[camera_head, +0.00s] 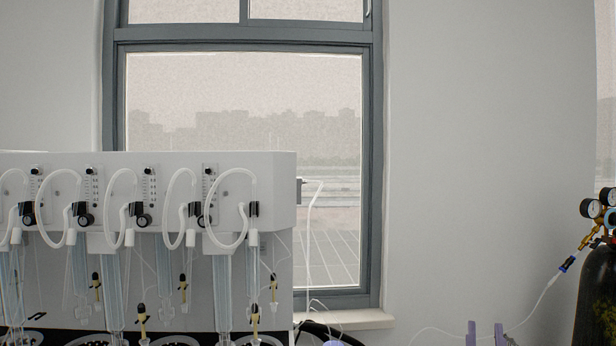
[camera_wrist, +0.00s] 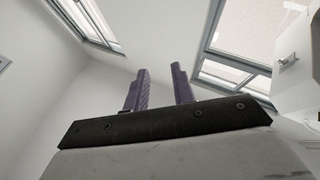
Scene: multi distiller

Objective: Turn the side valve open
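The white multi distiller (camera_head: 180,163) fills the left of the head view. The side valve (camera_head: 300,187) is a small dark fitting on its right end face, with a thin pale tube nearby. In the wrist view a small metal fitting, seemingly this valve (camera_wrist: 288,63), sticks out from a white casing at the right edge. My gripper (camera_head: 485,332) shows only as two purple fingertips at the bottom of the head view, low and right of the valve. In the wrist view my gripper (camera_wrist: 160,85) has its fingers apart with nothing between them, well away from the valve.
A black gas cylinder (camera_head: 597,295) with gauges and a blue-ended hose stands at the right edge. A window (camera_head: 330,170) with a pale sill (camera_head: 350,320) lies behind the distiller. The space between distiller and cylinder looks mostly clear, with thin tubing low down.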

